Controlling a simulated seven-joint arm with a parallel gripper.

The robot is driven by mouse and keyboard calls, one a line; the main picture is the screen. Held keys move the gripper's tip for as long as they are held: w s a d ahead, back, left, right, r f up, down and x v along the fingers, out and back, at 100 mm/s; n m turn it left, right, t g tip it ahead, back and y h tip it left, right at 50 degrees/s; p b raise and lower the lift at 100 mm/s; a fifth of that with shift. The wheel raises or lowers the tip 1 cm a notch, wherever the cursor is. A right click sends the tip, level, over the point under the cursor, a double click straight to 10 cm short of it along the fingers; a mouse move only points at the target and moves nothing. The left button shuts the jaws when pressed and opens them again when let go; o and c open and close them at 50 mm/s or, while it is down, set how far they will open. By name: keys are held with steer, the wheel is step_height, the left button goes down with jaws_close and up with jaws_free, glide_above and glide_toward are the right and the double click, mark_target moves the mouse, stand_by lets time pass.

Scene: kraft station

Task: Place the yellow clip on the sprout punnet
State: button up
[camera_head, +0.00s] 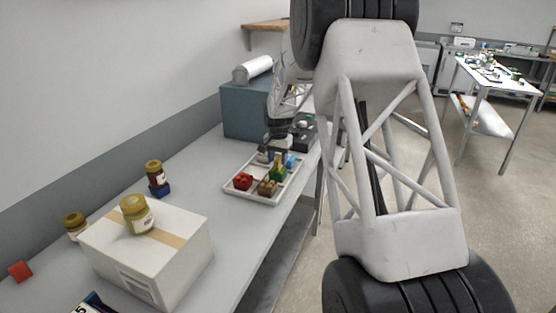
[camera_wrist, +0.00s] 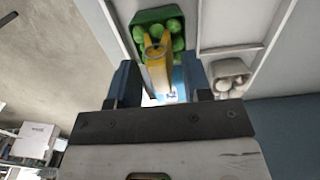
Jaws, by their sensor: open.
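The yellow clip (camera_wrist: 156,72) shows in the wrist view between the two fingers of my gripper (camera_wrist: 160,88), with its far end over the green sprout punnet (camera_wrist: 145,20). My gripper is open, with a finger on each side of the clip. The punnet is green and holds several round green sprouts. In the head view a yellow piece stands at the green punnet (camera_head: 277,175) in the white tray. My gripper (camera_head: 266,152) is at the tray's far end there, small and partly hidden. I cannot tell whether the clip touches the punnet.
The white divided tray (camera_head: 238,195) also holds a red punnet (camera_head: 243,181), a brown one (camera_head: 267,187) and a grey one with pale round contents (camera_wrist: 230,75). A cardboard box (camera_head: 180,262) with a jar (camera_head: 137,215) stands nearer. A blue-grey box (camera_head: 243,110) stands behind.

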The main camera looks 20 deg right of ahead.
mark_target(278, 158)
step_height(278, 158, up, 12)
steer(key=shift+f, duration=0.15)
stand_by(0.5)
stand_by(0.5)
steer(key=s+a+r+n, duration=0.2)
steer(key=s+a+r, duration=0.15)
steer(key=s, duration=0.55)
steer(key=s+a+r+n+t, duration=0.1)
steer(key=s+a+r, duration=0.3)
steer(key=s, duration=0.5)
steer(key=s+a+r+n, duration=0.2)
steer(key=s+a, duration=0.4)
steer(key=s, duration=0.3)
steer(key=s+a+f+n, duration=0.2)
steer(key=s, duration=1.1)
steer(key=s+a+f+n+t, duration=0.1)
steer(key=s+a+f, duration=0.2)
steer(key=s, duration=1)
steer(key=shift+a+f+n+t, duration=0.25)
steer(key=shift+f+n+t, duration=0.05)
steer(key=shift+n, duration=0.1)
